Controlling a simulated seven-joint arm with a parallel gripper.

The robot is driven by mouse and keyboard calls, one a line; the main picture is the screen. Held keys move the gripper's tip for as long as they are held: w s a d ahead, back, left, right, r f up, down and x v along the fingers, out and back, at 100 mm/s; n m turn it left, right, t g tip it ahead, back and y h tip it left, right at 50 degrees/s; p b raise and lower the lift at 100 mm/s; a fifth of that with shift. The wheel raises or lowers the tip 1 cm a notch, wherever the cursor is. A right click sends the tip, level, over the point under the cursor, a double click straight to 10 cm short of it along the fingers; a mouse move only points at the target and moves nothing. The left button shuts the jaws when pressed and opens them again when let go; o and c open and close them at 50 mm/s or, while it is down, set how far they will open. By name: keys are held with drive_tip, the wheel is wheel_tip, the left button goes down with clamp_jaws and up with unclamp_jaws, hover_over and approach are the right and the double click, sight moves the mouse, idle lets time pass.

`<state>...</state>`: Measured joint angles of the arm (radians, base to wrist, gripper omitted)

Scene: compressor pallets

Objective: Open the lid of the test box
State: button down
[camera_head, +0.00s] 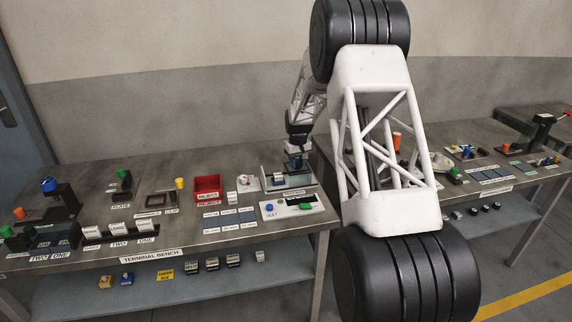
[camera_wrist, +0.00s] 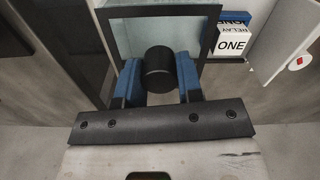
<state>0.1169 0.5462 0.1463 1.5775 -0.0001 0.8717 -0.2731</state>
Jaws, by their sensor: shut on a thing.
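The test box (camera_head: 291,190) stands near the right end of the left bench, behind a white panel marked TEST. Its lid (camera_wrist: 160,12) is a clear pane in a dark frame, seen in the wrist view with a round black knob (camera_wrist: 158,70) in front of it. My gripper (camera_wrist: 158,80) has its blue fingers shut on this knob, one on each side. In the head view my gripper (camera_head: 297,161) is at the box, small and partly hiding it. I cannot tell the lid's exact angle. A relay (camera_wrist: 232,42) marked ONE shows beside the lid frame.
The white test panel (camera_head: 293,207) has a blue button and a green part. My arm hides the bench's right end and part of the other bench.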

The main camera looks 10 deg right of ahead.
drive_tip(key=shift+d, duration=0.45)
drive_tip(key=c, duration=0.8)
unclamp_jaws()
drive_tip(key=shift+r, duration=0.1)
drive_tip(key=shift+r, duration=3.75)
drive_tip(key=shift+r, duration=0.1)
